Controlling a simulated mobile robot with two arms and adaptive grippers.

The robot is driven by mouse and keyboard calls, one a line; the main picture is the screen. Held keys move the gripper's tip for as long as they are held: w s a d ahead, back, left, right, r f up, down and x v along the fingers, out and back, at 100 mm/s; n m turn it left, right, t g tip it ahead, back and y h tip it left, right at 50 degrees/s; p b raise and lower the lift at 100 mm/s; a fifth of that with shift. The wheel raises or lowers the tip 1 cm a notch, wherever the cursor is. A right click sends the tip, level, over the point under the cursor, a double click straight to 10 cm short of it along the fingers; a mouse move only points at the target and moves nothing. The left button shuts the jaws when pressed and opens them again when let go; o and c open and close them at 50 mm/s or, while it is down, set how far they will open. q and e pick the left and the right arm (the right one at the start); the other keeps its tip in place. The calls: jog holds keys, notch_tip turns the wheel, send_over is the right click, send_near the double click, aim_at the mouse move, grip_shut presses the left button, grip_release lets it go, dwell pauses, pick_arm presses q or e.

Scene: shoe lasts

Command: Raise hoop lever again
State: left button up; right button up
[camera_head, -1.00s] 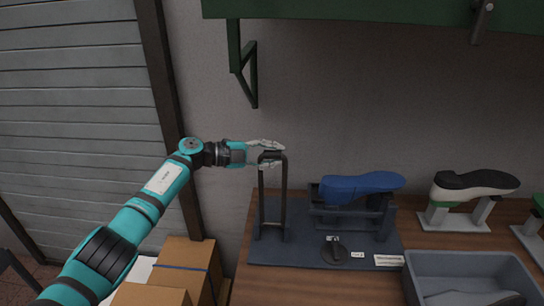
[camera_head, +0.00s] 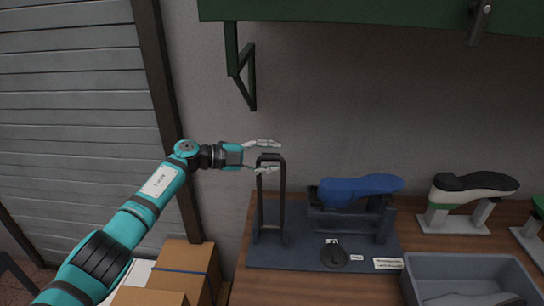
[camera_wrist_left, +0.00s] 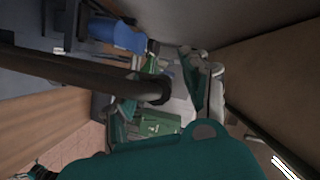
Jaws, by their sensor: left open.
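The hoop lever (camera_head: 283,200) is a dark upright loop at the left end of a grey base plate (camera_head: 290,258) on the bench. My left gripper (camera_head: 277,156) is open at the hoop's top, with one finger above the top bar and the other close to it. I cannot tell whether they touch. In the left wrist view the hoop (camera_wrist_left: 80,75) runs in from the left, its end near the open fingers. A blue shoe last (camera_head: 358,188) rests on the fixture right of the hoop. My right gripper is not in view.
A round dark knob (camera_head: 334,257) and small labels lie on the plate's front. A black-and-white shoe form (camera_head: 475,188) stands to the right, behind a grey bin (camera_head: 470,262). A green bracket (camera_head: 249,75) hangs above. Cardboard boxes (camera_head: 185,262) stand left of the bench.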

pick_arm(q)
jog(key=v, duration=1.1)
jog(key=shift+a, duration=0.1)
jog(key=s+a+f+n+t+y+b, duration=0.1)
jog(key=s+a+f+n+t+y, duration=0.3)
jog(key=f, duration=0.9)
jog(key=f+n+t+y, duration=0.2)
jog(key=f+n, duration=0.5)
jog(key=f, duration=0.6)
jog(key=s+a+f+n+t+y+b, duration=0.1)
jog(key=s+a+f+n+t+y, duration=0.3)
jog(key=f, duration=1)
jog(key=s+f+n+g+y+b, duration=0.1)
jog(key=s+f+n+g+y, duration=0.35)
jog(key=s+f, duration=1.3)
jog(key=s+f+n+g, duration=0.2)
jog(key=s+f+g, duration=0.3)
jog(key=s, duration=1.3)
jog(key=s+f+n+g+b, duration=0.1)
jog(key=s+f+n+g, duration=0.2)
jog(key=s+f, duration=0.7)
jog(key=s+d+g, duration=0.1)
jog(key=s+g, duration=0.1)
jog(key=s, duration=0.6)
